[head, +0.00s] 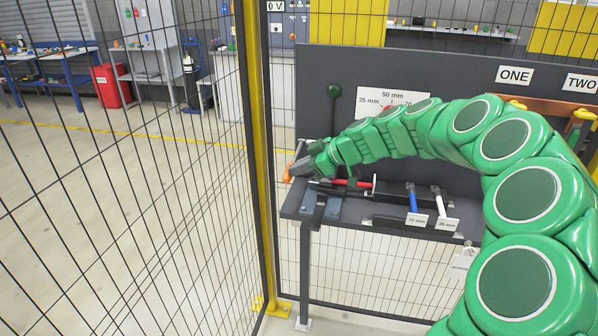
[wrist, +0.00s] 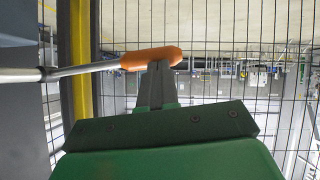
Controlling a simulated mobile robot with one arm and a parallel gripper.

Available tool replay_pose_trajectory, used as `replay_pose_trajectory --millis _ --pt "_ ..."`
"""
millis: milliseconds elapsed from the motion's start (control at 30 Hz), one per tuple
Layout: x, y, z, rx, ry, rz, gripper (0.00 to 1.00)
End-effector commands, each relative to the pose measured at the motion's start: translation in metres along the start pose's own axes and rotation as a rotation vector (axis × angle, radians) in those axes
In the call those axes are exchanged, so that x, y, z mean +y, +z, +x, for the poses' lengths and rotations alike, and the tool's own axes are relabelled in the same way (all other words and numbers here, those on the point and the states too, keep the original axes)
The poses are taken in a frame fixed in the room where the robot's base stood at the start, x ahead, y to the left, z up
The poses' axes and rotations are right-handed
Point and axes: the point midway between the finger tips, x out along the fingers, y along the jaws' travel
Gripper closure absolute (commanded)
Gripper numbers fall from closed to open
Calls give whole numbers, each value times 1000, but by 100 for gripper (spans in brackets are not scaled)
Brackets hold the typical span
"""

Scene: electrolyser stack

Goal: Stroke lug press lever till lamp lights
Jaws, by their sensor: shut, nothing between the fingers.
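The lug press lever shows in the wrist view as a metal rod (wrist: 85,69) ending in an orange grip (wrist: 150,58). In the head view, the orange grip (head: 287,176) is at the left end of the bench, beside my gripper (head: 302,167). My gripper is shut and empty; in the wrist view its fingertips (wrist: 158,66) overlap the orange grip, but I cannot tell whether they touch. A round dark green lamp (head: 334,90) on the grey back panel looks unlit. My arm and gripper hide part of the press.
The narrow grey bench (head: 390,226) holds a red-handled tool (head: 352,183), a blue handle (head: 413,200) and a white handle (head: 438,205) with size tags. A size sign (head: 385,101) is on the panel. A yellow post (head: 258,130) and mesh fence stand close on the left.

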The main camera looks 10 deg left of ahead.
Motion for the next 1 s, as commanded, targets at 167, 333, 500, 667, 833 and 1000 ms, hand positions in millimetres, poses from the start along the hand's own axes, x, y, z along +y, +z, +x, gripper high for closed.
replay_pose_trajectory --millis 167,333,500,667,833,1000 --pt "0 -16 -32 5 11 -3 100" --pt "0 -15 -64 4 12 -2 100" --pt "-2 -15 -92 4 11 -3 100" --pt "-3 -16 -109 4 12 -4 100" --pt "-4 -16 -117 5 10 -3 100" --pt "-4 -16 -117 5 10 -2 100"
